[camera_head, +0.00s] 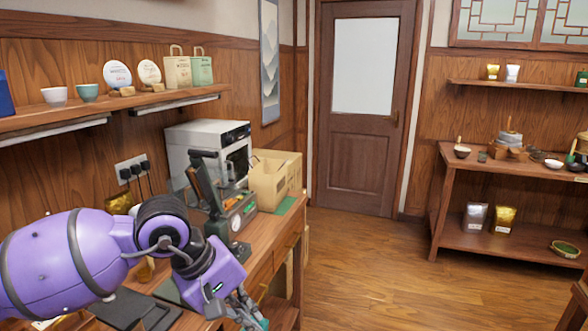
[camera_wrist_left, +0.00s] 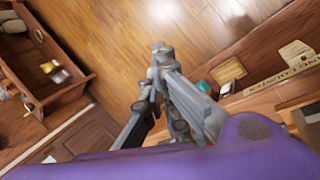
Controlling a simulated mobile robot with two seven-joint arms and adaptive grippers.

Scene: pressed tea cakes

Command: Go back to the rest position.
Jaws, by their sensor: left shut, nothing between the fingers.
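My left arm, purple with dark joints, comes in from the left in the head view. Its left gripper (camera_head: 252,312) hangs at the front edge of the wooden counter (camera_head: 268,238), low in the picture and partly cut off by the frame. In the left wrist view the gripper (camera_wrist_left: 158,62) has its grey fingers together, with nothing between them, above the wooden floor (camera_wrist_left: 115,45). My right gripper is not in view.
A dark press-like device (camera_head: 232,215), cardboard boxes (camera_head: 272,178) and a white oven (camera_head: 207,148) stand on the counter beside my arm. A wall shelf (camera_head: 100,112) is above it. A shelving unit (camera_head: 440,205) stands right. The floor between is clear.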

